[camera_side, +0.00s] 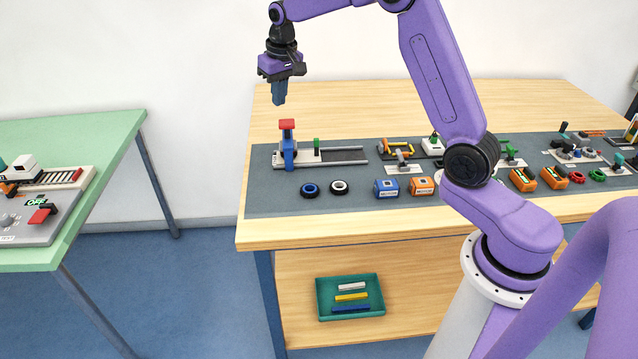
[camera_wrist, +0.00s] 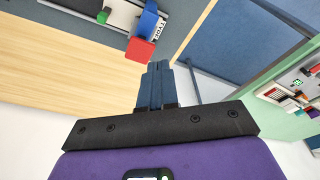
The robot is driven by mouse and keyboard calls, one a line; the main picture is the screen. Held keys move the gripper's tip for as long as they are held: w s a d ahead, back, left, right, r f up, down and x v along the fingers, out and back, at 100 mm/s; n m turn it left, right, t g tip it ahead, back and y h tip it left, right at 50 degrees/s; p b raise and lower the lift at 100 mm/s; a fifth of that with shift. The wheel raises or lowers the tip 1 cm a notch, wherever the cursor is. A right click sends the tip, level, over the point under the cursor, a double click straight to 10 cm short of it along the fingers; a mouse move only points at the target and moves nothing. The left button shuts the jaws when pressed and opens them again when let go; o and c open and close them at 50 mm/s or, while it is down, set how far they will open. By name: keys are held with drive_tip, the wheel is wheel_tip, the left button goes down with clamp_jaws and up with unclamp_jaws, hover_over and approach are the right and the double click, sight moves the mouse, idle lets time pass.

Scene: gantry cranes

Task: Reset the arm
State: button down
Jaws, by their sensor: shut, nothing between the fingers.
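My gripper (camera_side: 279,97) is shut and empty, pointing down in the air above the back left part of the wooden table (camera_side: 420,103). Its blue fingers (camera_wrist: 156,72) also show pressed together in the wrist view. Below it stands a small gantry crane (camera_side: 288,148), a blue upright with a red top, at the left end of a grey rail track. A green block (camera_side: 316,144) stands by the track. In the wrist view the crane's red top (camera_wrist: 140,50) lies just beyond the fingertips, and the gripper is apart from it.
Two rings (camera_side: 309,190), a blue box (camera_side: 386,188) and an orange box (camera_side: 421,186) lie on the dark mat (camera_side: 345,205). More devices fill its right side. A green table (camera_side: 95,150) stands at left; a green tray (camera_side: 350,313) sits on the lower shelf.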

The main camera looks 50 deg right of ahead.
drive_tip(key=s+a+r+n+g+y, duration=0.1)
drive_tip(key=s+a+n, duration=0.2)
drive_tip(key=s+a, duration=0.55)
drive_tip(key=s+a+n, duration=0.4)
drive_tip(key=s+a, duration=0.2)
drive_tip(key=s, duration=0.5)
drive_tip(key=s+d+f+n, duration=0.1)
drive_tip(key=s+n, duration=0.1)
drive_tip(key=s, duration=0.5)
drive_tip(key=s+d+f+n, duration=0.1)
drive_tip(key=s+n, duration=0.2)
drive_tip(key=s, duration=0.5)
drive_tip(key=s+d+f+n+g, duration=0.1)
drive_tip(key=s+d+n, duration=0.1)
drive_tip(key=s, duration=0.6)
drive_tip(key=shift+s, duration=0.25)
